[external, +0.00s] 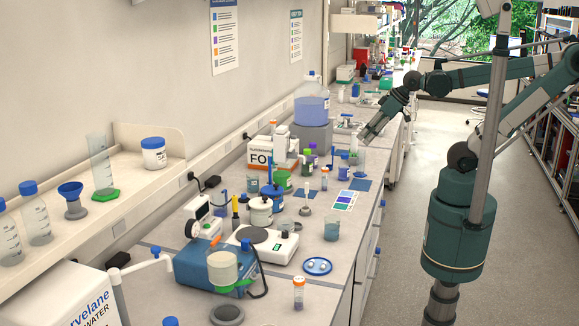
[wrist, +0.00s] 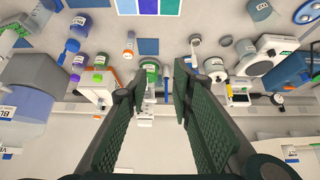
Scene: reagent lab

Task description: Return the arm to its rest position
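My gripper (external: 371,134) hangs over the far part of the bench in the external view, fingers pointing down and to the left. The dark green arm reaches it from the right. In the wrist view my gripper (wrist: 161,78) has its two ridged fingers apart, with a clear gap between them. I see nothing held. A green-capped bottle (wrist: 149,67) shows in the gap, apparently on the bench beyond the fingertips.
A wall shelf (external: 120,190) runs along the left. The aisle floor (external: 408,235) is clear.

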